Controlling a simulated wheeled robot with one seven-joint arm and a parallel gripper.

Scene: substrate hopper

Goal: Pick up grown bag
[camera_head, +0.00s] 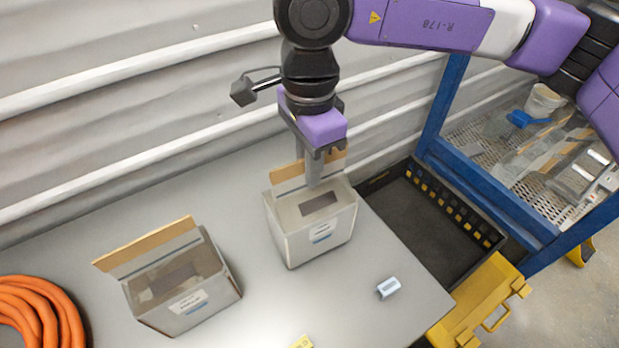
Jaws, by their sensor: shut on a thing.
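Two grey, box-shaped bags with white labels and tan upright back flaps are on the grey table. The right one, the grown bag (302,245), is upright under my gripper (314,180). My gripper points down and is shut on the bag at its open top, near the back edge. The exact grip is partly hidden by the fingers, and I cannot tell whether the bag's base touches the table. The other bag (190,315) stands apart to the left, with dark contents showing inside.
An orange coiled hose (40,318) lies at the left. A small pale block (388,288) is on the table (320,305) at the right. A black crate (410,235) with yellow parts and a blue-framed mesh rack (500,205) stand beyond the right edge. A corrugated wall is behind.

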